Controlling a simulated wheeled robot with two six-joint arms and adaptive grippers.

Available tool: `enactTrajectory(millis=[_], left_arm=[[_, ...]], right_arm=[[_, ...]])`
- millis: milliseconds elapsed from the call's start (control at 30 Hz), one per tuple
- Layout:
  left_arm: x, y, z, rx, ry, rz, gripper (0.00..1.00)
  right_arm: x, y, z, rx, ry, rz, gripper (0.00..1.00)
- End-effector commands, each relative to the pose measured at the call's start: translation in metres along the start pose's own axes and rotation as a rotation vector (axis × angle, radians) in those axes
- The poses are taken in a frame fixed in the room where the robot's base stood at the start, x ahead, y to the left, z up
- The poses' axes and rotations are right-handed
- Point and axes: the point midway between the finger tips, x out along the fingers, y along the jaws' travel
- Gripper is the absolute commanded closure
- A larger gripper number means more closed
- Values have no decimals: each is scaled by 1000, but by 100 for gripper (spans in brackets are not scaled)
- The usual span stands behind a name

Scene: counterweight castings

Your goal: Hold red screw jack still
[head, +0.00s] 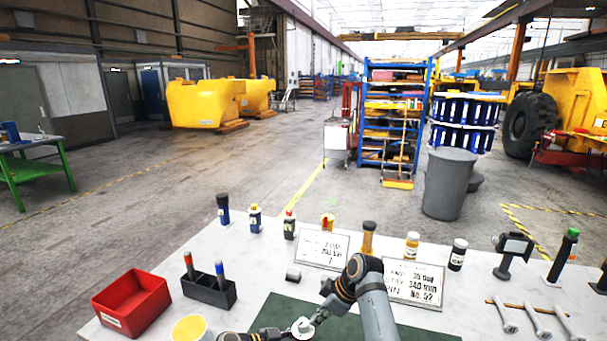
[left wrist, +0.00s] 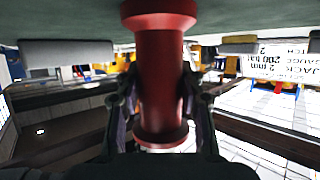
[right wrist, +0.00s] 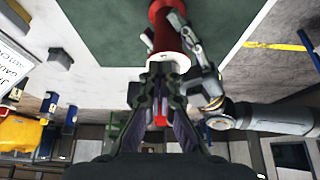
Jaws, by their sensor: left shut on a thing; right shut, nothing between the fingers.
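The red screw jack (left wrist: 160,75) stands between the fingers of my left gripper (left wrist: 160,100) in the left wrist view, and they are shut on its narrow body. In the right wrist view its red body (right wrist: 163,32) shows above a pale round top, with my left gripper (right wrist: 195,60) at its side. In the head view only the pale top (head: 302,327) shows clearly. My right gripper (right wrist: 164,85) is shut and empty, its tips close to the pale top; I cannot tell whether they touch. In the head view my right gripper (head: 318,316) is just beside the top.
A dark green mat (head: 275,315) lies under the work area. Wrenches (head: 538,320) lie at right. Bottles line the far table edge.

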Motion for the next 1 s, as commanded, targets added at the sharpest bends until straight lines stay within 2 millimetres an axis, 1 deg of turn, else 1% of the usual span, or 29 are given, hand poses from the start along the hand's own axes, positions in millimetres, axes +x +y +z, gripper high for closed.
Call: enactTrajectory(millis=[267,1000], left_arm=[[0,0,-1,2,1,1,100],[1,0,-1,2,2,1,100]], right_arm=[[0,-3,-1,-1,5,-2,100],[0,-23,-2,-1,6,-4,100]])
